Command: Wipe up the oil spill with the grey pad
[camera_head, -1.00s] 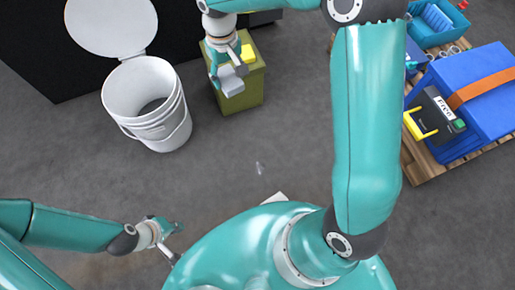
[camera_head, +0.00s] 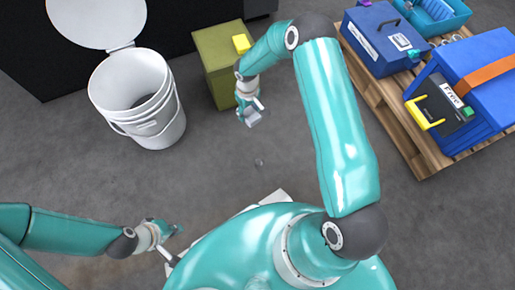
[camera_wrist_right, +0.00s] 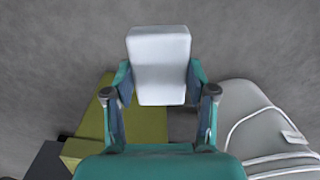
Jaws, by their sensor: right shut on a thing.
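The grey pad (camera_head: 259,118) is a pale grey block held in my right gripper (camera_head: 249,107), in the air over the floor in front of the olive box. In the right wrist view the pad (camera_wrist_right: 160,62) sits between the two fingers of the right gripper (camera_wrist_right: 160,95), with bare floor behind it. A small shiny spot (camera_head: 259,162) on the floor, nearer to me than the pad, may be the oil spill; its edges are too faint to tell. My left gripper (camera_head: 176,243) is open and empty, low at the left, apart from the pad.
A pallet (camera_head: 410,128) with blue cases fills the right. A white object is partly hidden by my body. Floor between is clear.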

